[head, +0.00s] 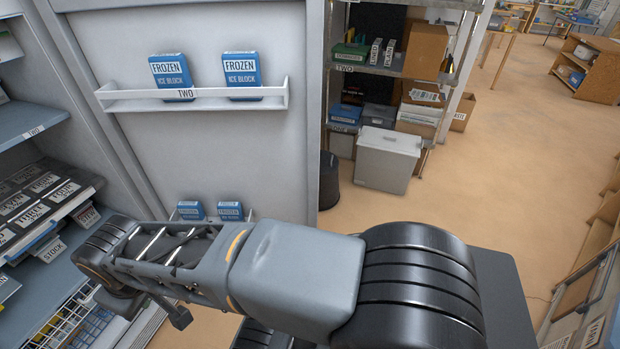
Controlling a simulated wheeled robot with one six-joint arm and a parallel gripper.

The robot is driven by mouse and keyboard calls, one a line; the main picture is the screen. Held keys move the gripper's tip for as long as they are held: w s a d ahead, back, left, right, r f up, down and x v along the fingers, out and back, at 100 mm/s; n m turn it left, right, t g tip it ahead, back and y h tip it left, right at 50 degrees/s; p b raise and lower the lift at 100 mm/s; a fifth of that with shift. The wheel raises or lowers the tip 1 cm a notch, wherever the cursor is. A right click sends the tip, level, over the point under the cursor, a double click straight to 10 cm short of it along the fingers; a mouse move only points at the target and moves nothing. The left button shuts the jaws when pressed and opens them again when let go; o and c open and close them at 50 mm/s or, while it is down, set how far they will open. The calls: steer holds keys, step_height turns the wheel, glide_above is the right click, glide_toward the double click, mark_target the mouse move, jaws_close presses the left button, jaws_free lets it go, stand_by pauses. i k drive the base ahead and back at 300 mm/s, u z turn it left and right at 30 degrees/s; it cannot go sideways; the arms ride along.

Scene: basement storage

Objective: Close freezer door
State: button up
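The freezer door (210,30) stands wide open, with its pale inner face toward me. Its free edge (312,120) is on the right, and its left side meets the freezer body (75,60). A white door rack (200,105) labelled TWO holds two blue ice block boxes (171,76), (242,74). A lower rack holds two more, partly hidden by my arm. The freezer interior, with a blue-grey shelf (28,118), shows at the left. My arm reaches left across the front of the door's lower part. My gripper's fingers cannot be made out.
Inside the freezer, labelled packages (40,195) fill a lower shelf. Right of the door are a dark bin (328,182), a light grey box (387,160) and a loaded storage rack (385,68). Open tan floor (520,150) lies to the right. Framed boards lean at the lower right.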

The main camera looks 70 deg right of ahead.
mark_target(262, 155)
steer(key=u, duration=2)
steer(key=k, duration=2.35)
steer(key=z, duration=1.7)
